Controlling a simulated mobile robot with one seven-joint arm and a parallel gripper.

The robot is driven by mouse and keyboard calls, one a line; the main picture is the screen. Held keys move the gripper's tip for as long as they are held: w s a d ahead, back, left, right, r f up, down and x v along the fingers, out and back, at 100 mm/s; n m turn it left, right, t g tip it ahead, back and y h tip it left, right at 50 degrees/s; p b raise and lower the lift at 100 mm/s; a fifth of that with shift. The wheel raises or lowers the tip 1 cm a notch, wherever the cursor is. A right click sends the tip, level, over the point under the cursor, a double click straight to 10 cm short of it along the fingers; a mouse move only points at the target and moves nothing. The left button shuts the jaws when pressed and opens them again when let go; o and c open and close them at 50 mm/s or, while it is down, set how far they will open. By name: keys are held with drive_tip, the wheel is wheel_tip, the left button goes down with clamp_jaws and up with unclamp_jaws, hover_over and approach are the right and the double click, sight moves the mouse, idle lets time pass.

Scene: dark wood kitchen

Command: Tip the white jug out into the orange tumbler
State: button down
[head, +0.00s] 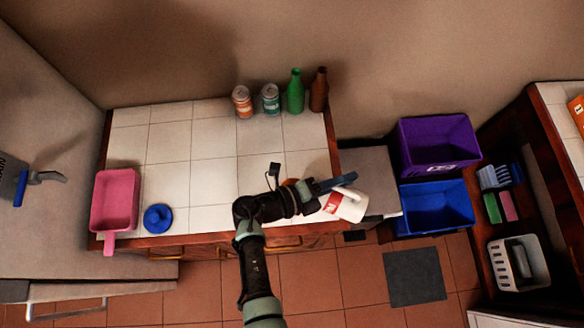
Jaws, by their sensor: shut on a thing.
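The white jug (351,206) with a red patch is beyond the counter's right end in the head view, tilted on its side. My gripper (328,187) is shut on the jug and holds it. A bit of orange (289,182), likely the orange tumbler, shows behind my arm on the tiled counter, just left of the gripper. Most of it is hidden by my arm, so its opening and contents cannot be seen. I cannot tell whether anything is flowing from the jug.
Two cans (242,101), a green bottle (295,92) and a brown bottle (318,90) stand at the counter's back. A pink pan (115,199) and a blue round item (158,218) are at left. Purple (440,140) and blue (436,207) bins stand right. The counter's middle is clear.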

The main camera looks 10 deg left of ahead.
drive_tip(key=shift+w+a+r+n+h, duration=0.1)
drive_tip(key=shift+a+r+n+h, duration=0.2)
drive_tip(key=shift+a+r+h, duration=0.2)
idle(0.9)
